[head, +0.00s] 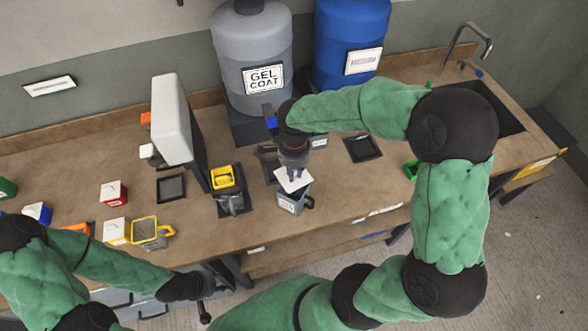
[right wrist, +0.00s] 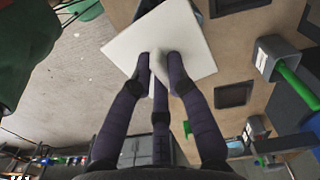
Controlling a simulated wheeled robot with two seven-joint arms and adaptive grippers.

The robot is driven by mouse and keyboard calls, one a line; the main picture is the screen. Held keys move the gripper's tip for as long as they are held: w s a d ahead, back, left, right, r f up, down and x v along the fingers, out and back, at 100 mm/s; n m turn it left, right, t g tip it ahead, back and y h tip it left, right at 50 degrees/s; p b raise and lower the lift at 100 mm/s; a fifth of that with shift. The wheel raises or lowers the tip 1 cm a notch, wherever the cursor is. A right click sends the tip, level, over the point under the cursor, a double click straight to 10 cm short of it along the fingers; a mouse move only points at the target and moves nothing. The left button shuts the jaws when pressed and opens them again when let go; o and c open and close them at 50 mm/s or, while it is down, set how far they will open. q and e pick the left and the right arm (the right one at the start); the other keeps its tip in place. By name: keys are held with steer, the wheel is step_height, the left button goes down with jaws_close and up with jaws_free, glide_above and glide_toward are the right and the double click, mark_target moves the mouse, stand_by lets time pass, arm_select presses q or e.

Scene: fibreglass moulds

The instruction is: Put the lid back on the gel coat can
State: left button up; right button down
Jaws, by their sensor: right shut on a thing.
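My right gripper (head: 294,168) is shut on the knob of a square white lid (head: 290,184). The lid is right over the mouth of a small grey can (head: 290,204) with a label and a dark handle. It looks turned and a little tilted against the can; whether they touch I cannot tell. In the right wrist view the fingers (right wrist: 160,60) close on the knob in the middle of the lid (right wrist: 125,45), which hides most of what is behind it. My left gripper (head: 204,308) hangs in front of the bench, too small and dark to read its jaws.
A grey drum labelled GEL COAT (head: 250,50) and a blue drum (head: 350,45) stand at the back. Left of the can are a yellow-topped container (head: 223,178), a yellow-rimmed cup (head: 150,234) and a red can (head: 113,193). A dark square tray (head: 363,149) lies to the right.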

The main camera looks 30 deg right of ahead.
steer(key=shift+a+f+b, duration=0.1)
steer(key=shift+f+b, duration=0.3)
steer(key=shift+f, duration=0.5)
steer(key=shift+f+b, duration=0.45)
steer(key=shift+f, duration=0.3)
steer(key=shift+f+b, duration=0.85)
steer(key=shift+f, duration=0.1)
steer(key=shift+b, duration=0.3)
steer(key=shift+f+b, duration=0.15)
steer(key=shift+b, duration=0.3)
stand_by(0.6)
steer(key=c, duration=1.1)
jaws_free()
